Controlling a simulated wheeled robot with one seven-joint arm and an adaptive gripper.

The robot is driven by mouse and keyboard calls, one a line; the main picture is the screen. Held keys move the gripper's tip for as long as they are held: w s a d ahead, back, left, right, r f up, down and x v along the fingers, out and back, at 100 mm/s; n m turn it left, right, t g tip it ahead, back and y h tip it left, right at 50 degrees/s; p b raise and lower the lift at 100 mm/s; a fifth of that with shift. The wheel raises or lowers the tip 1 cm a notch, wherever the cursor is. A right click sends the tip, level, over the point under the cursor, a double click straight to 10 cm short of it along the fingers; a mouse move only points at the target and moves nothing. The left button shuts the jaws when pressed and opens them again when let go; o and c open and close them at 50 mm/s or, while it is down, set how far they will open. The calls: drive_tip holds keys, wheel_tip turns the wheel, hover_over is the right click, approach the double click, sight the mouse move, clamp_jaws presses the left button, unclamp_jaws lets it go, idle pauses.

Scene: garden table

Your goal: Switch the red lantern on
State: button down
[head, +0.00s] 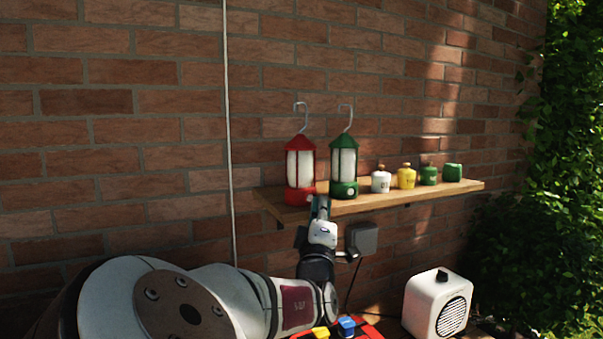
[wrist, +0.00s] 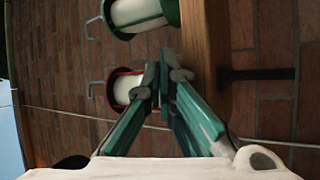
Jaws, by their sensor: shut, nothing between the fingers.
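The red lantern (head: 292,194) stands upright near the left end of the wooden shelf, with pale panels and a hook on top. I cannot tell whether it is lit, and no switch on it shows clearly. In the wrist view the red lantern (wrist: 124,88) appears sideways, partly behind the fingers. My gripper (head: 320,203) is at the shelf's front edge, by the lower right of the red lantern. In the wrist view the gripper (wrist: 162,85) has its fingertips together and empty, overlapping the lantern's base. I cannot tell whether they touch it.
A green lantern (head: 343,190) with a pale round button stands close to the right on the shelf (head: 400,198). Several small canisters (head: 407,178) stand farther right. A grey box (head: 363,238) is below the shelf. A white speaker-like box (head: 437,303) stands lower right.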

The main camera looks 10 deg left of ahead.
drive_tip(key=shift+w+a, duration=0.25)
drive_tip(key=shift+w+a, duration=0.15)
idle(0.5)
drive_tip(key=shift+s+d+p, duration=0.4)
drive_tip(key=shift+s+p, duration=0.1)
drive_tip(key=shift+p, duration=0.2)
drive_tip(key=shift+d, duration=0.1)
drive_tip(key=s+d+p, duration=0.3)
drive_tip(key=s+d, duration=0.1)
drive_tip(key=shift+s+p, duration=0.2)
drive_tip(key=shift+p, duration=0.2)
